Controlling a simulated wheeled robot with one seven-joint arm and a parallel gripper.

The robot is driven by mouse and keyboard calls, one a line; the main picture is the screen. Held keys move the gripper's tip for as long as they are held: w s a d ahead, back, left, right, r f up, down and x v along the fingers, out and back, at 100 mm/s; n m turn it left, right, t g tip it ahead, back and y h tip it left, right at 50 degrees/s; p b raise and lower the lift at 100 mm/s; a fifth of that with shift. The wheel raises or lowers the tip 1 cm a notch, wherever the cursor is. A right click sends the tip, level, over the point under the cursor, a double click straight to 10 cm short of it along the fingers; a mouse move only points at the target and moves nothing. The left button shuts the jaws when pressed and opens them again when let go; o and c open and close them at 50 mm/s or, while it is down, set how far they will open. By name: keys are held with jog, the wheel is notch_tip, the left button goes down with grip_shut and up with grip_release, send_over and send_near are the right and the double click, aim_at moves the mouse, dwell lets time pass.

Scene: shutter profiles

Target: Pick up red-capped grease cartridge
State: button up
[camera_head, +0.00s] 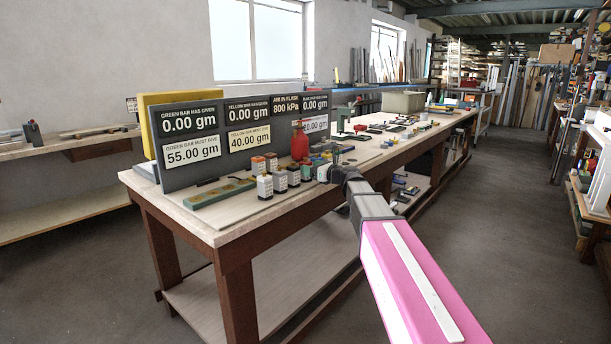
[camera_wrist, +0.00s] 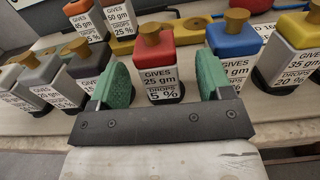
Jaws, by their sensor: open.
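The red-capped cartridge (camera_wrist: 155,65) stands upright in the wrist view, with a gold nozzle on top and a white label reading GIVES 25 gm, DROPS 5 %. My gripper (camera_wrist: 162,80) is open, with one green pad on the left of this cartridge and one on the right. In the head view my gripper (camera_head: 335,173) is over the bench's front edge at the cartridge row; I cannot clearly pick out the red-capped one there.
A blue-capped cartridge (camera_wrist: 234,40) stands close to the right pad, with a yellow-capped one (camera_wrist: 295,38) farther right. Grey cartridges (camera_wrist: 42,72) stand close on the left, orange-capped ones (camera_wrist: 85,22) behind. A sign board (camera_head: 190,150) and red bottle (camera_head: 299,143) stand on the bench (camera_head: 200,228).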

jog(key=x, duration=0.5)
jog(key=shift+s+a, duration=0.1)
jog(key=c, duration=1.1)
